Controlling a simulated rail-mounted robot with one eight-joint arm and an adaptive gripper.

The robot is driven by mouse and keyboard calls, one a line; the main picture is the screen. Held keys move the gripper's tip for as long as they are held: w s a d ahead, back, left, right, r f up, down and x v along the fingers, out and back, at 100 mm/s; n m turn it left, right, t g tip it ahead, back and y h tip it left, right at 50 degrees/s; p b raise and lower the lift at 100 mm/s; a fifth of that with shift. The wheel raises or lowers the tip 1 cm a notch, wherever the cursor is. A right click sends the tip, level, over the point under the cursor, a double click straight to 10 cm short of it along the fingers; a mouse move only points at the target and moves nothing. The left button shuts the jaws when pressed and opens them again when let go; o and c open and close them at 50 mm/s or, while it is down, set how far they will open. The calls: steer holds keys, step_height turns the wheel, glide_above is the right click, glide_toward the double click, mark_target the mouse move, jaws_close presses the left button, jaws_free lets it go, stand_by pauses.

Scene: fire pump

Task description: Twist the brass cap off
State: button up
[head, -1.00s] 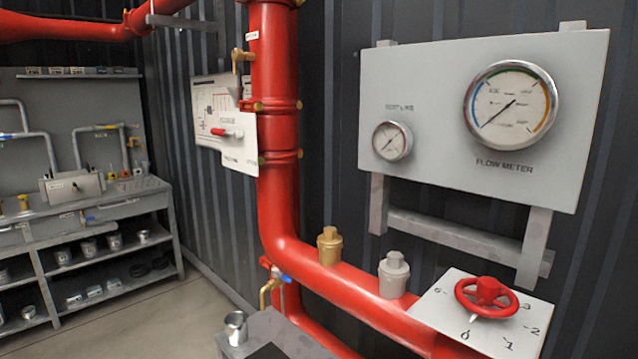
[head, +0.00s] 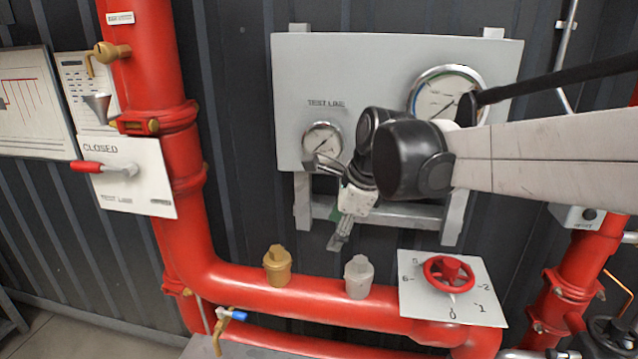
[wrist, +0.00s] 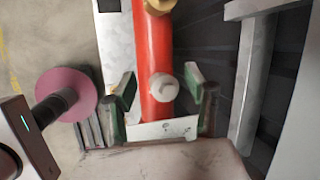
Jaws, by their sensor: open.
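The brass cap (head: 278,265) sits upright on top of the horizontal red pipe (head: 235,287), left of a similar silver-grey cap (head: 358,277). My gripper (head: 328,205) is open and empty in front of the wall panel, above the pipe and to the upper right of the brass cap. In the wrist view, my open gripper (wrist: 160,80) has its fingers on either side of the pipe in the picture, with the silver-grey cap (wrist: 163,86) seen between them. The brass cap (wrist: 160,5) is beyond, cut by the top edge. I see no contact with either cap.
A red handwheel (head: 449,271) on a numbered white plate stands right of the caps. A grey gauge panel (head: 390,60) is behind my arm, which partly covers the large gauge. A blue-handled valve (head: 228,316) is below left. The vertical red pipe (head: 150,75) rises at left.

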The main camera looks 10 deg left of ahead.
mark_target(277, 249)
steer(key=w+a+r+m+g+p, duration=0.1)
steer(key=w+a+m+p, duration=0.3)
steer(key=a, duration=0.5)
steer(key=shift+m+y, duration=0.4)
steer(key=x, duration=1.3)
steer(key=shift+s+a+f, duration=0.25)
steer(key=shift+f, duration=0.05)
